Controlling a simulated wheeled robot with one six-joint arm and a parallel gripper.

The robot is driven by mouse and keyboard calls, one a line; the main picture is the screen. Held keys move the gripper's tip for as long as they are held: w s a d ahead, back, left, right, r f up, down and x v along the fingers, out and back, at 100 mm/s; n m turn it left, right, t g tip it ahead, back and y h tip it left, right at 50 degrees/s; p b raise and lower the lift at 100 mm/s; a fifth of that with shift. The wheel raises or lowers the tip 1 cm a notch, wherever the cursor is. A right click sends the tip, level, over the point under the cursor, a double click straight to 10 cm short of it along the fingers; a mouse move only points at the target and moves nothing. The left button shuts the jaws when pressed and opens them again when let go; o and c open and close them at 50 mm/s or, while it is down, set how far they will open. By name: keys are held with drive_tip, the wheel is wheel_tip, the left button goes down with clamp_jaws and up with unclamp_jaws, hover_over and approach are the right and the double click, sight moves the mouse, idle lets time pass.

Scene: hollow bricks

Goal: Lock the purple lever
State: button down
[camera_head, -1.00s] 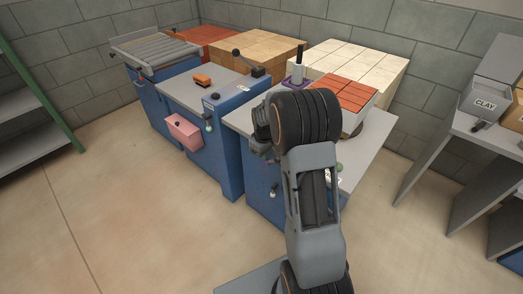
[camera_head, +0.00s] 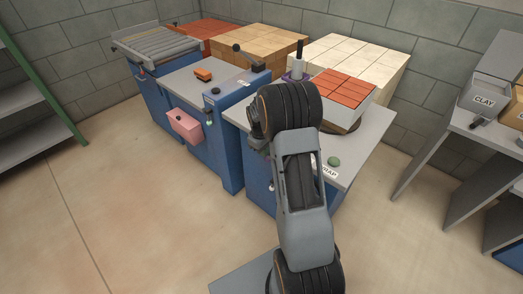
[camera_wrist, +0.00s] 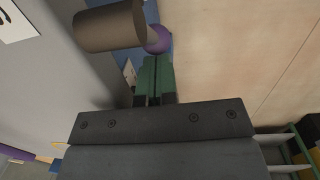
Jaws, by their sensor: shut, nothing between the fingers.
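In the wrist view a round purple knob (camera_wrist: 158,38) lies just beyond my gripper (camera_wrist: 154,62). The green fingers are shut together with nothing between them, and their tips are at or very near the knob; I cannot tell whether they touch. A brown cylinder (camera_wrist: 110,26) lies directly left of the knob. In the head view a dark upright handle on a purple base (camera_head: 297,68) stands at the back of the right blue bench. I cannot tell whether it belongs with the knob. My arm hides the gripper in the head view.
The right blue bench (camera_head: 365,150) carries a round stand with red bricks (camera_head: 342,86). Another blue bench with a pink box (camera_head: 184,125) stands to its left. Brick stacks line the back wall. A grey table (camera_head: 465,135) stands at right.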

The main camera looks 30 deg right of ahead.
drive_tip(key=shift+a+r, duration=0.1)
drive_tip(key=w+a+r+p, duration=0.1)
drive_tip(key=r, duration=0.5)
drive_tip(key=w+a+r+p, duration=0.1)
drive_tip(key=w+r+p, duration=0.1)
drive_tip(key=r, duration=0.4)
drive_tip(key=shift+w+a+r, duration=0.2)
drive_tip(key=shift+a+r, duration=0.1)
drive_tip(key=s+a+r+m+t, duration=0.2)
drive_tip(key=s+a+r, duration=0.5)
drive_tip(key=s, duration=0.3)
drive_tip(key=s+a+m, duration=0.1)
drive_tip(key=s+a, duration=0.1)
drive_tip(key=s, duration=0.4)
drive_tip(key=s+a+m+t, duration=0.1)
drive_tip(key=s+a, duration=0.2)
drive_tip(key=s, duration=0.3)
drive_tip(key=shift+s+a+f+y, duration=0.25)
drive_tip(key=shift+s+f+y, duration=0.05)
drive_tip(key=shift+s+y, duration=0.1)
